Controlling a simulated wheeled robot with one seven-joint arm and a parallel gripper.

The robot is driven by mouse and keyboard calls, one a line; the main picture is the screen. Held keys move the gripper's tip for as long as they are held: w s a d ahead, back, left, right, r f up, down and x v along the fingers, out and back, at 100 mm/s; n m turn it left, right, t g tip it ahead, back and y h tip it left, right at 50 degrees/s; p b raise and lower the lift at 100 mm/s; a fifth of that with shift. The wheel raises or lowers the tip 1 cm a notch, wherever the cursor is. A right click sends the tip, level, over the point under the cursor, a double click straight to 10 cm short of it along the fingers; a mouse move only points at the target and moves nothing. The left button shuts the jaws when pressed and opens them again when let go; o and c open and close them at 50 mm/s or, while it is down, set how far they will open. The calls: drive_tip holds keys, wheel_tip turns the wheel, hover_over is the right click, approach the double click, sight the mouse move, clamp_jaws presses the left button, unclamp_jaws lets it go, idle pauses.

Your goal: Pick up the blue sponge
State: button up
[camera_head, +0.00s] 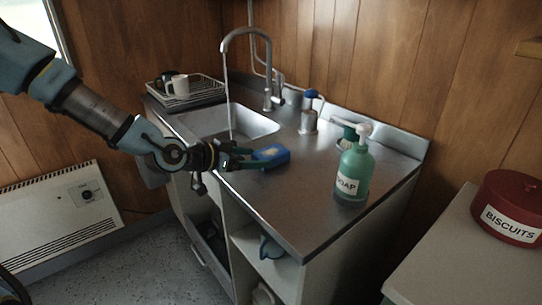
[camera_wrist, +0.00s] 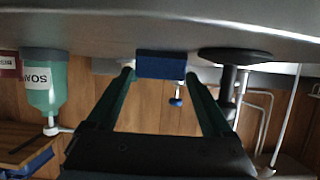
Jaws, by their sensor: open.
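The blue sponge (camera_head: 271,155) lies on the steel counter (camera_head: 290,190), right of the sink and near the front edge. My gripper (camera_head: 250,159) reaches in low from the left with its green fingers at the near side of the sponge. The wrist view, which is upside down, shows the sponge (camera_wrist: 161,65) centred between the two open fingertips, with a narrow gap at each side. I cannot tell how far the fingertips reach along it. The sponge still rests on the counter.
A green soap bottle (camera_head: 353,172) stands right of the sponge. The tap (camera_head: 268,70) runs into the sink (camera_head: 235,128). A dish rack (camera_head: 190,95) with a white mug (camera_head: 178,86) is behind left. A red biscuit tin (camera_head: 508,206) stands on another surface at right.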

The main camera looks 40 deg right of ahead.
sight(265, 154)
drive_tip(key=p+x, duration=0.1)
drive_tip(key=x, duration=0.3)
drive_tip(key=shift+d+r, duration=0.1)
drive_tip(key=shift+c, duration=0.2)
drive_tip(key=c, duration=1.1)
wheel_tip(265, 154, up, 10)
drive_tip(key=shift+r+b, duration=0.1)
drive_tip(key=shift+b, duration=0.55)
